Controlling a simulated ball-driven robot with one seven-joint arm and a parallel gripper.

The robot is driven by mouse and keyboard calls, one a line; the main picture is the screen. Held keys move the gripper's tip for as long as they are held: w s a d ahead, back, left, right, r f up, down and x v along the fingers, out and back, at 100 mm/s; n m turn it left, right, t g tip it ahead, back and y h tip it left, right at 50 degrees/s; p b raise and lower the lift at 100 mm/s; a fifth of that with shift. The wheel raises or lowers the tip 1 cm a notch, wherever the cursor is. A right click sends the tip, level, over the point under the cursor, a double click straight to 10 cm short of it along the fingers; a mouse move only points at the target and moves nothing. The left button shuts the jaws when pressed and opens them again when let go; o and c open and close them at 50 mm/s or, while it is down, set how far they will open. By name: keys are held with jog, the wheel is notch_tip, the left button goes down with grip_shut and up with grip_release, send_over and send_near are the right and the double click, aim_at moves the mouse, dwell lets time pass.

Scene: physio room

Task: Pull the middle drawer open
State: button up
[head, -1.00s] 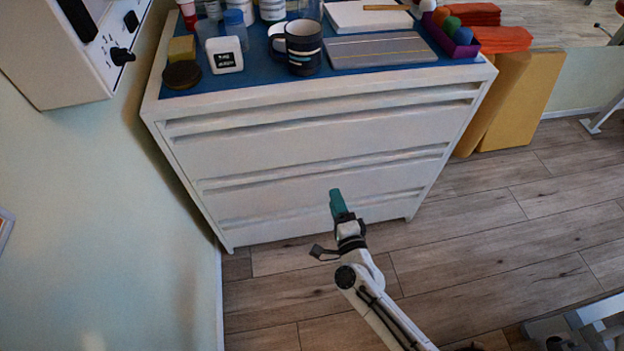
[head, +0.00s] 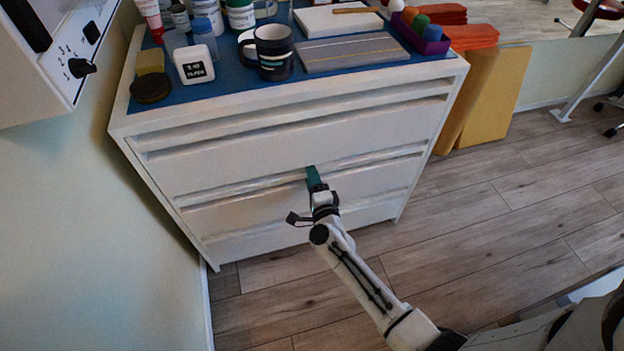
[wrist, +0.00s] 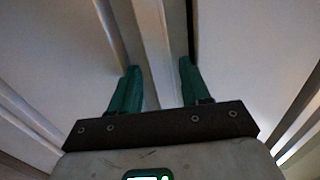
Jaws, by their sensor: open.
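The white drawer chest (head: 230,150) stands ahead, with long pull lips across its front. The middle drawer (head: 250,207) looks shut, its front in line with the others. Its pull lip (head: 250,184) runs along its top edge. My gripper (head: 312,176) is at this lip, right of the chest's middle. In the wrist view my gripper (wrist: 160,70) is open, its two green fingers apart. A pale lip strip (wrist: 154,45) runs between the fingers, close to both. I cannot tell whether either finger touches it.
A wall unit (head: 50,55) juts out at upper left. Yellow panels (head: 490,95) lean at right.

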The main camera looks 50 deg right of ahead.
jog(key=shift+f, duration=0.1)
grip_shut()
dwell(0.4)
